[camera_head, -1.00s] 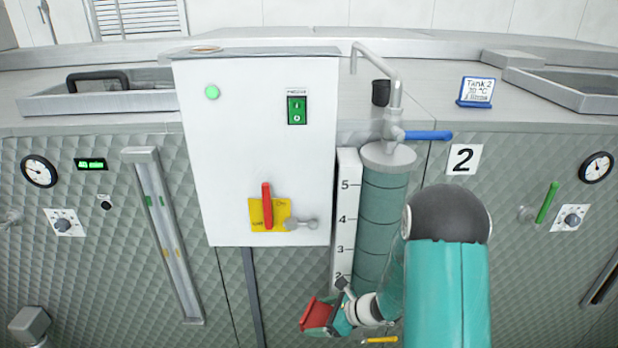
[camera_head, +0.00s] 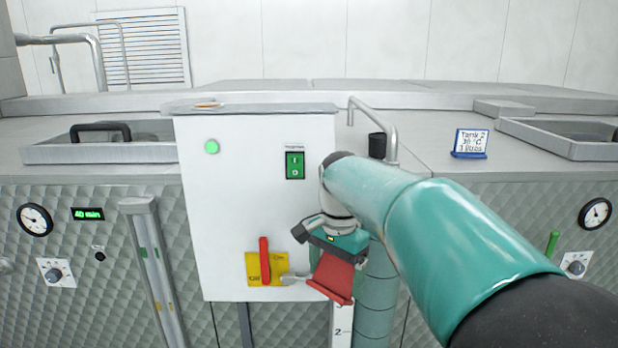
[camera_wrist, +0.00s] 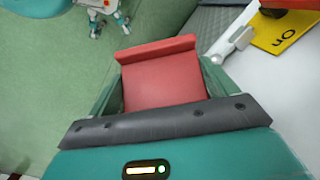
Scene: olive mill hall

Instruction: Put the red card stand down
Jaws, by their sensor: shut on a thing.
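The red card stand (camera_head: 335,276) is in my gripper (camera_head: 322,248), in front of the lower right part of the white control box. In the wrist view the red card stand (camera_wrist: 162,80) sits between the fingers of my gripper (camera_wrist: 158,100), with its raised lip at the far end. The gripper is shut on it and holds it in the air, clear of the tank top. The stand's printed face does not show.
The white box (camera_head: 235,215) carries a red lever (camera_head: 264,261) on a yellow plate, close left of the stand. A blue-framed card stand (camera_head: 470,143) stands on the tank top at right. A dark cup (camera_head: 377,145) is near the bent pipe. Bare tank top (camera_head: 435,130) lies between them.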

